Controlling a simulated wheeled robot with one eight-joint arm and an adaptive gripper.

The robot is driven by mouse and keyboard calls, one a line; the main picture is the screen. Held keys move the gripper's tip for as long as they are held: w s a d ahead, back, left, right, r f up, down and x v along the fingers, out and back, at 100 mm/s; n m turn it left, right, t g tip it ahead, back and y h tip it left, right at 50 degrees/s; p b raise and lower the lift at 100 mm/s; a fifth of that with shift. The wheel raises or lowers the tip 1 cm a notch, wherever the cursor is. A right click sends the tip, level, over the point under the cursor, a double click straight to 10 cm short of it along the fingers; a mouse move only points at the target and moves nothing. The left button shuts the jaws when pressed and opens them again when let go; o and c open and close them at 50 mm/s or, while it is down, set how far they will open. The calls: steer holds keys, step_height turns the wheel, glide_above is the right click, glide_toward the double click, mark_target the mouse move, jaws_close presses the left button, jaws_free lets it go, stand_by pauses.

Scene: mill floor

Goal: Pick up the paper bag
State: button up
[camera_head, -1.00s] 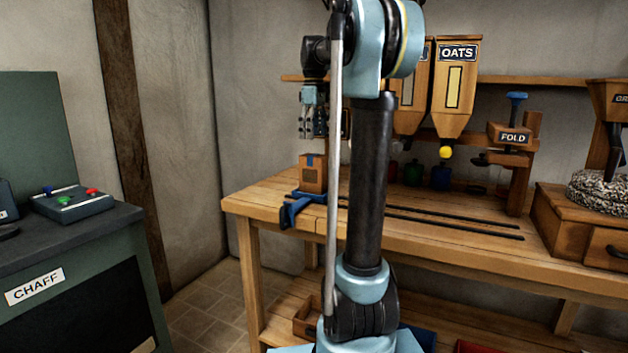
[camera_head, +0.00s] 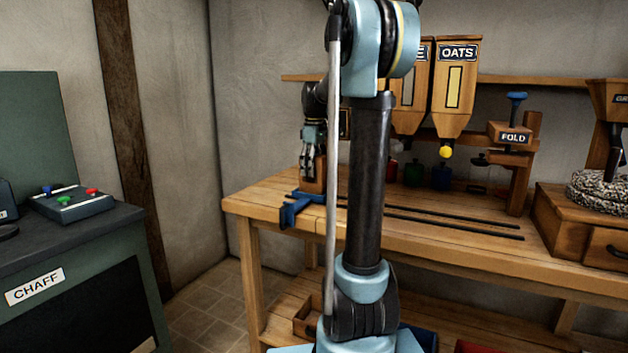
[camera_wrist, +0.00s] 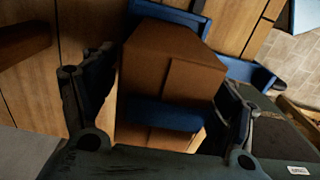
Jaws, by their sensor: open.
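The paper bag (camera_wrist: 178,55) is brown and box-shaped with a blue band. It stands upright on the bench at a blue bracket (camera_head: 292,210); the bracket also shows in the wrist view (camera_wrist: 248,72). In the head view only the lower part of the bag (camera_head: 313,186) shows below my gripper (camera_head: 312,168), which points down over it. In the wrist view my gripper's fingers (camera_wrist: 165,82) are open, one on each side of the bag. I cannot tell whether either finger touches it.
The wooden bench (camera_head: 260,205) has dark rails (camera_head: 450,227) along its top. Behind are the OATS hopper (camera_head: 456,95), coloured containers and a FOLD press (camera_head: 511,135). A CHAFF cabinet (camera_head: 90,290) stands at left, with floor between.

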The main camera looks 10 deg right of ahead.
steer(key=shift+f, duration=0.95)
steer(key=c, duration=1.4)
steer(key=shift+r, duration=0.1)
steer(key=shift+c, duration=0.2)
